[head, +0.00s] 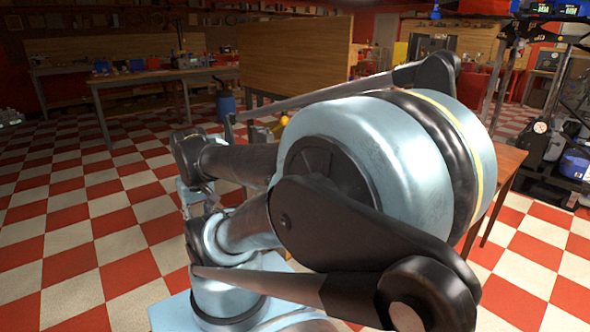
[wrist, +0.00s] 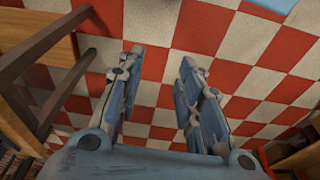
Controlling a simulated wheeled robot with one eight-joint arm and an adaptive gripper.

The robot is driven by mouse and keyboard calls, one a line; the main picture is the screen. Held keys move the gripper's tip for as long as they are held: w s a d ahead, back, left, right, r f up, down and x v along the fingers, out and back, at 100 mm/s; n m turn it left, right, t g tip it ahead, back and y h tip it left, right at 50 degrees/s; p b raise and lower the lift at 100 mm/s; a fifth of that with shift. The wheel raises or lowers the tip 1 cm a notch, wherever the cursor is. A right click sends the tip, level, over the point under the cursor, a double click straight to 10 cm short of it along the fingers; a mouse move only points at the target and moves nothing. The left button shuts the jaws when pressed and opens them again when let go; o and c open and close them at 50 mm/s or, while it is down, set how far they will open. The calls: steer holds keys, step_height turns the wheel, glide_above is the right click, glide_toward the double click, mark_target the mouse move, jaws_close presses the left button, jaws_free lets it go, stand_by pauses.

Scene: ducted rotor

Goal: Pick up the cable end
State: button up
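I cannot make out the cable end in either view. My gripper (wrist: 161,56) shows in the wrist view with its two blue-grey fingers apart and nothing between them but red and white floor tiles. In the head view my large blue and black arm fills the middle and right, and hides much of what is behind it. My gripper's fingers cannot be made out there.
A wooden table (head: 508,162) stands partly hidden behind my arm at right. Wooden legs and bars (wrist: 48,60) of furniture are close at left in the wrist view. A workbench (head: 150,76), blue bin (head: 226,105) and large wooden panel (head: 290,55) stand farther back. The left floor is clear.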

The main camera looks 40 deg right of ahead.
steer(key=shift+o, duration=0.8)
steer(key=shift+d, duration=0.1)
steer(key=shift+o, duration=0.8)
steer(key=shift+s+r, duration=0.25)
steer(key=shift+s, duration=0.1)
steer(key=w+d+r+m, duration=0.5)
steer(key=w+d+r, duration=0.3)
steer(key=w+r, duration=0.15)
steer(key=w+d+r+m+g, duration=0.1)
steer(key=w+d+r+m, duration=0.25)
steer(key=w+d, duration=0.45)
steer(key=w+d+r+m+g, duration=0.15)
steer(key=w+d+m, duration=0.3)
steer(key=d, duration=0.75)
steer(key=w+d+f+m, duration=0.15)
steer(key=d+m, duration=0.25)
steer(key=d, duration=1.1)
steer(key=f, duration=1.1)
steer(key=shift+a, duration=0.2)
steer(key=shift+s+a+f, duration=0.15)
steer(key=shift+s+f, duration=0.05)
steer(key=shift+f, duration=1.15)
steer(key=shift+s+a+f, duration=0.1)
steer(key=shift+s+f, duration=0.1)
steer(key=shift+f, duration=1.1)
jaws_close()
